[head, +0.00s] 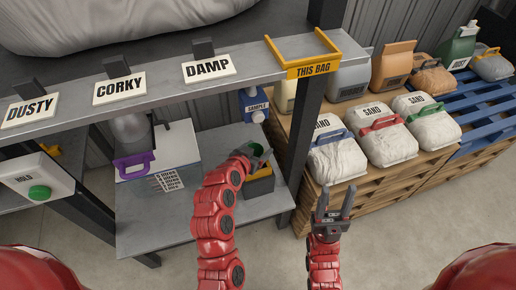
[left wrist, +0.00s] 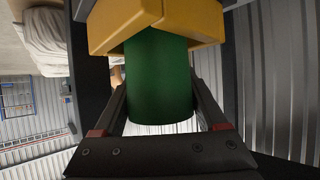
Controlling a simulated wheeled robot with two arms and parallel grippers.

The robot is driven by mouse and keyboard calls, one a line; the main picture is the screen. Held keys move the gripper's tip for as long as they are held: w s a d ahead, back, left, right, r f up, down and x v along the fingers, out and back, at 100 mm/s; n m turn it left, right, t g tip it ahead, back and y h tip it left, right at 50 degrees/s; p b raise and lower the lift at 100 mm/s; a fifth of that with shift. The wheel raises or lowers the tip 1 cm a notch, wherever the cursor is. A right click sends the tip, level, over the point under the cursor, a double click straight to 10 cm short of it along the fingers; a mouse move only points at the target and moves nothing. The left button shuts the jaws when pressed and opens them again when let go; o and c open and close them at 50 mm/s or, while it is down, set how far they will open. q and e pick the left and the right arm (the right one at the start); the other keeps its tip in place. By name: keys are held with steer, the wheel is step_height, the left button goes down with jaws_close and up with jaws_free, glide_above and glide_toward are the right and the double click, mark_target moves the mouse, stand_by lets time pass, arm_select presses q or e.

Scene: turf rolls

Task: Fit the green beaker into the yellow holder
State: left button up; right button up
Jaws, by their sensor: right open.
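The green beaker (left wrist: 160,80) is between the fingers of my left gripper (left wrist: 160,95) in the left wrist view, with both fingers against its sides. In the head view the green beaker (head: 254,149) shows only as a small patch at the left gripper (head: 261,157). The yellow holder (left wrist: 160,22) covers the beaker's far end in the wrist view, so I cannot tell how deep the beaker sits in it. In the head view the yellow holder (head: 262,172) is just below the gripper, partly hidden by it. My right gripper (head: 337,190) is open and empty, apart to the right.
The upper shelf (head: 150,82) overhangs. Sand bags (head: 338,160) lie on pallets at right.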

arm_select(q)
steer(key=o, duration=0.3)
steer(key=shift+o, duration=0.2)
steer(key=shift+r, duration=0.2)
steer(key=p+v, duration=0.6)
steer(key=v, duration=0.6)
